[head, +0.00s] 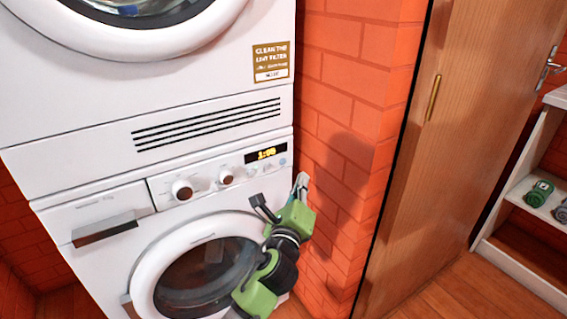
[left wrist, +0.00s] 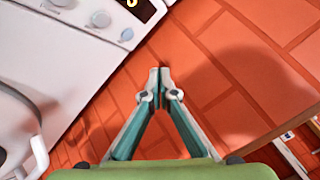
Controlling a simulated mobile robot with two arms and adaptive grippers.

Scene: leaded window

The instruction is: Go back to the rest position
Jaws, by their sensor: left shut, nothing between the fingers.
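My left gripper (head: 301,184) is raised in front of the right edge of the lower washing machine (head: 105,208), near its control panel. In the left wrist view its two fingers (left wrist: 160,72) meet at the tips, shut and empty, with the orange brick wall (left wrist: 200,65) behind them. The gripper appears apart from the machine. My left arm's green and black links cover part of the round door (head: 200,275). My right gripper is in neither view.
A second white machine (head: 150,95) is stacked above. To the right are the brick wall (head: 350,80), a wooden door (head: 430,170) with a metal handle (head: 550,65), and a white shelf (head: 525,195) with small green items (head: 539,193). Some wooden floor (head: 450,290) is clear.

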